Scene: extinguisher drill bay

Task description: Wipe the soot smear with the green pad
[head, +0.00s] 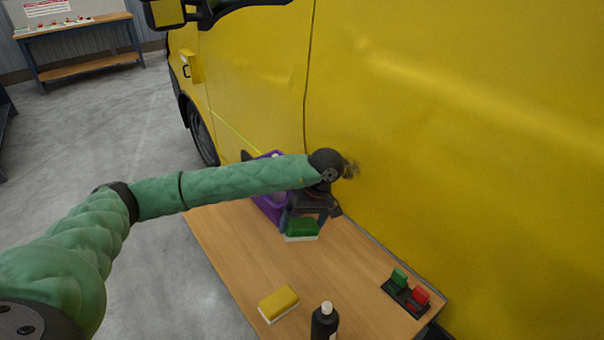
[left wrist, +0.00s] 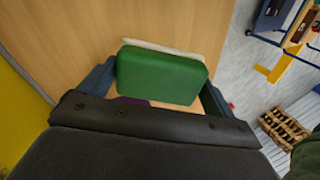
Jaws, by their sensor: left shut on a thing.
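The green pad (head: 302,229) has a pale layer on its underside. My left gripper (head: 309,222) is shut on it, over the table near the yellow van. In the left wrist view the green pad (left wrist: 162,75) sits between the two fingers (left wrist: 158,88). I cannot tell whether the pad touches the table top. The dark soot smear (head: 350,168) is on the van's yellow side, just right of my left wrist, which may hide part of it. My right gripper is not in view.
A wooden table (head: 340,262) runs along the van (head: 440,130). On it are a purple bin (head: 268,207) partly behind my arm, a yellow sponge (head: 278,303), a dark bottle (head: 325,322) and a black holder (head: 405,298) with green and red pieces. Grey floor lies open at left.

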